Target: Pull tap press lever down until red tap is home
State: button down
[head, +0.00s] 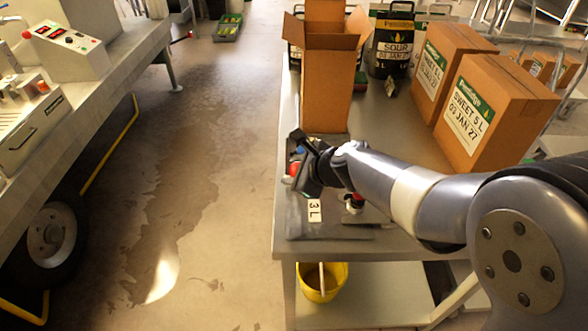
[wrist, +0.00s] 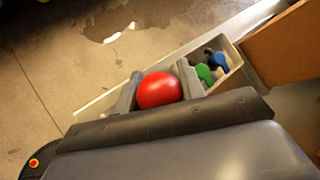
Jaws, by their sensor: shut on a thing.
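My gripper (head: 302,163) is over the front left of the table. In the wrist view, a round red knob (wrist: 158,90) sits between the two grey fingers (wrist: 157,92), which are shut on it. It looks like the ball end of the press lever, but the lever's shaft is hidden. In the head view only a bit of the red knob (head: 294,168) shows at the gripper's left. Most of the press is hidden by my arm.
A grey tray (wrist: 235,80) with green and blue pieces (wrist: 206,74) lies beside the knob. An open carton (head: 327,95) stands just behind my gripper. Cartons marked SWEET 5 L (head: 492,112) stand at right. A yellow bucket (head: 322,282) sits below.

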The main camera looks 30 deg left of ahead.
jog(key=shift+w+d, duration=0.1)
jog(key=c, duration=0.9)
grip_release()
jog(key=shift+d+r, duration=0.1)
jog(key=v, duration=1)
jog(key=shift+d+r+p, duration=0.2)
jog(key=shift+d+p, duration=0.05)
jog(key=shift+p, duration=0.05)
jog(key=shift+a+f, duration=0.1)
jog(key=x, duration=1)
jog(key=shift+a+f+b, duration=0.25)
jog(key=shift+a+b, duration=0.05)
jog(key=shift+r, duration=0.2)
